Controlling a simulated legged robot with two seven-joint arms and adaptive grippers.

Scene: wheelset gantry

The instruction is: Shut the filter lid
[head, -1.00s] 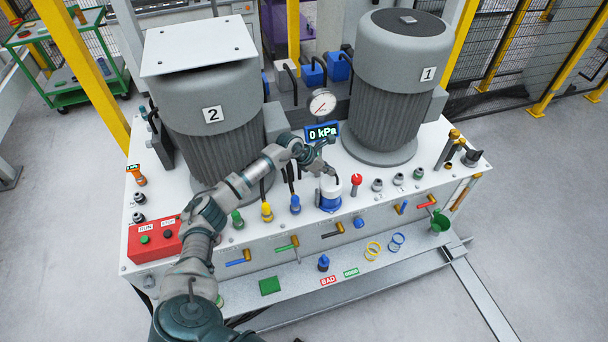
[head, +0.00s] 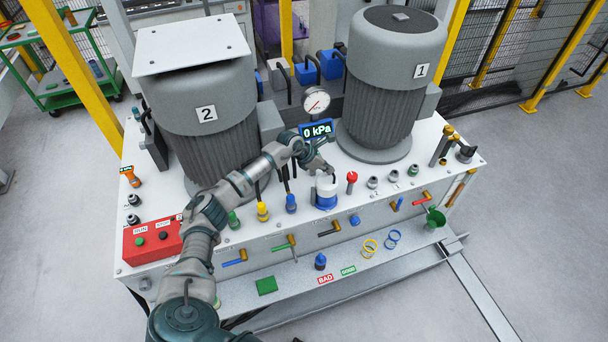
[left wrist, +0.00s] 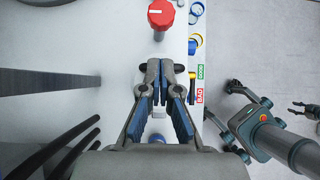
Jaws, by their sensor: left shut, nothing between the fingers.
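The filter (head: 326,201) is a small blue body with a white upper part, standing on the front part of the white bench top. My left gripper (head: 331,174) is at the top of the filter, with its fingers shut and empty. In the left wrist view the shut fingertips (left wrist: 160,68) show against the white bench top. Small white and blue patches show between the finger links there. The gripper partly covers the filter's top, so I cannot tell the lid's angle or whether the fingers touch it. My right gripper is not in the head view; a small dark gripper-like part shows far right in the wrist view.
A red knob (head: 351,177) stands just right of the filter; it also shows in the wrist view (left wrist: 161,14). Blue (head: 291,203) and yellow (head: 263,211) fittings stand to its left. The gauge (head: 316,101) and 0 kPa display (head: 317,129) are behind, between two large motors.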

